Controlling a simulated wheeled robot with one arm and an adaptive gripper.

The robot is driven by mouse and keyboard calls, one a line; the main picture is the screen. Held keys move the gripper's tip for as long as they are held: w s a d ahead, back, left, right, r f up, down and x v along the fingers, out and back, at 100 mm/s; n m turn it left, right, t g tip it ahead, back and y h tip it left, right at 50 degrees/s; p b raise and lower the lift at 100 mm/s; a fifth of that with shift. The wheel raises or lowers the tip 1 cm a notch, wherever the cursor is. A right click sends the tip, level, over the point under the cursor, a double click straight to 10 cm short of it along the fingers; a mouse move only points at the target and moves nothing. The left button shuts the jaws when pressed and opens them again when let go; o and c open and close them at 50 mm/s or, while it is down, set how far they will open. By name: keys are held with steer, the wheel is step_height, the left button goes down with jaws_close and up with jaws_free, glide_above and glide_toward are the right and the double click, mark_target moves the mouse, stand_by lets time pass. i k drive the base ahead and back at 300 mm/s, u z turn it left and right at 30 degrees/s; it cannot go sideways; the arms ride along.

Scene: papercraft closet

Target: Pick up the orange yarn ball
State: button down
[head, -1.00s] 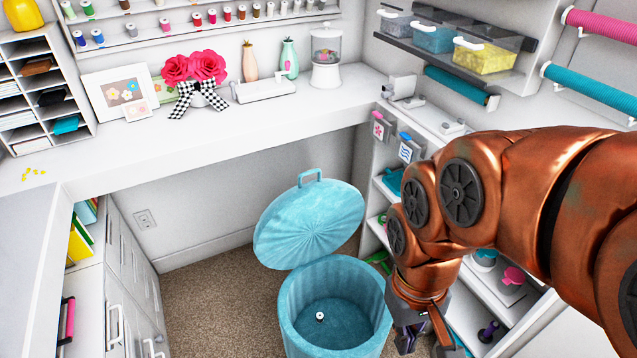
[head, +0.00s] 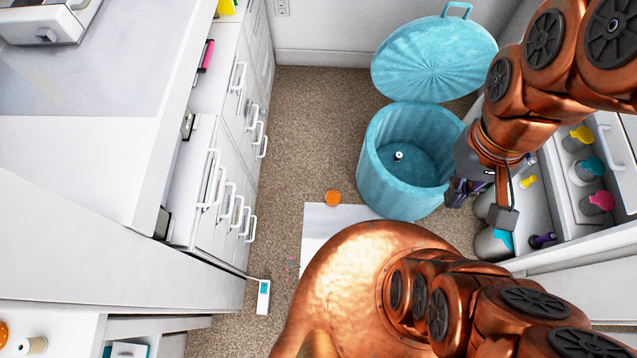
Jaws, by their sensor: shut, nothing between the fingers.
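A small round orange thing (head: 333,198), which looks like the orange yarn ball, lies on the carpet at the edge of a white sheet (head: 317,230). It is too small to make out strands of yarn. My gripper (head: 456,193) is at the right, in front of the blue bin's right side and beside the shelves. It is shut and empty, well to the right of the orange thing. I cannot tell whether it touches the bin.
The open blue bin (head: 385,175) has a small spool inside; its lid (head: 440,62) is tilted up behind. White drawers (head: 215,200) line the left, with open carpet (head: 300,130) between. Shelves (head: 560,235) stand right. A white device (head: 263,296) lies on the floor.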

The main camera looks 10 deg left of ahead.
mark_target(333, 197)
steer(key=u, duration=0.8)
steer(key=k, duration=1.1)
steer(key=u, duration=0.05)
steer(key=i, duration=0.85)
steer(key=u, duration=3.1)
steer(key=k, duration=0.7)
steer(key=z, duration=0.45)
